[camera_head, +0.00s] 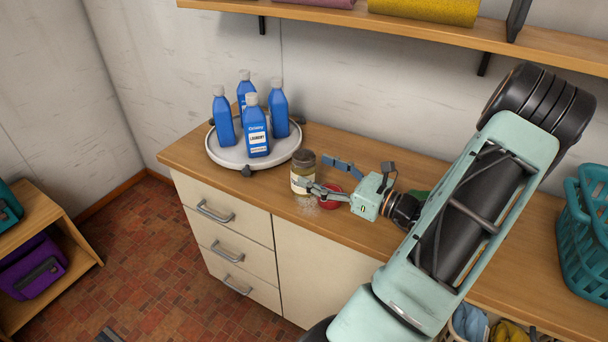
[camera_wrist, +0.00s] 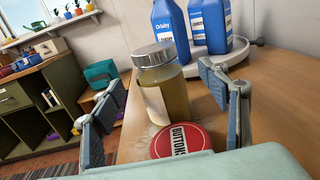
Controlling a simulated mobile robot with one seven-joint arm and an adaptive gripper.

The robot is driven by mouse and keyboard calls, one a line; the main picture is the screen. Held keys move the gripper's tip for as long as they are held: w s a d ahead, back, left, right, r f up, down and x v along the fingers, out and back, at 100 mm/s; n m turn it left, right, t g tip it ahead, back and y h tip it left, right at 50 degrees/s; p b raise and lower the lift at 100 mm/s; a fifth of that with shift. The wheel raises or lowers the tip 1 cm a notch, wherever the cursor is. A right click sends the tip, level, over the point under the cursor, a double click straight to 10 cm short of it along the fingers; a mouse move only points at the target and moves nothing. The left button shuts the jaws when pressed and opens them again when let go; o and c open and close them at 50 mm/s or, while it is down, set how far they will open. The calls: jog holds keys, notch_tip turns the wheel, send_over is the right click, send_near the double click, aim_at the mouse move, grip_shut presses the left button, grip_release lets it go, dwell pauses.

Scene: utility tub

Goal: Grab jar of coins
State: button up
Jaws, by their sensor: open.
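A glass jar (camera_head: 302,172) with a metal lid, a pale label and yellowish-brown contents stands upright on the wooden counter. I cannot make out coins in it. In the wrist view the jar (camera_wrist: 166,84) is straight ahead, between the lines of my two fingers. My gripper (camera_head: 328,178) is open and empty, just right of the jar in the head view, its fingers pointing at it. The lower finger's tip overlaps the jar's edge there; I cannot tell whether they touch. A round red lid marked BUTTONS (camera_wrist: 181,140) lies low between the fingers, on the near side of the jar.
Several blue laundry bottles (camera_head: 256,128) stand on a round white tray (camera_head: 226,158) left of and behind the jar. A wall shelf (camera_head: 420,25) runs above. A teal basket (camera_head: 585,215) is at the far right. The counter's front edge is close to the jar.

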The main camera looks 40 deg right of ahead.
aim_at(304, 165)
jog(key=x, duration=0.4)
jog(key=shift+w+a+f, duration=0.1)
jog(key=shift+w, duration=0.15)
jog(key=c, duration=1.7)
jog(key=shift+c, duration=0.8)
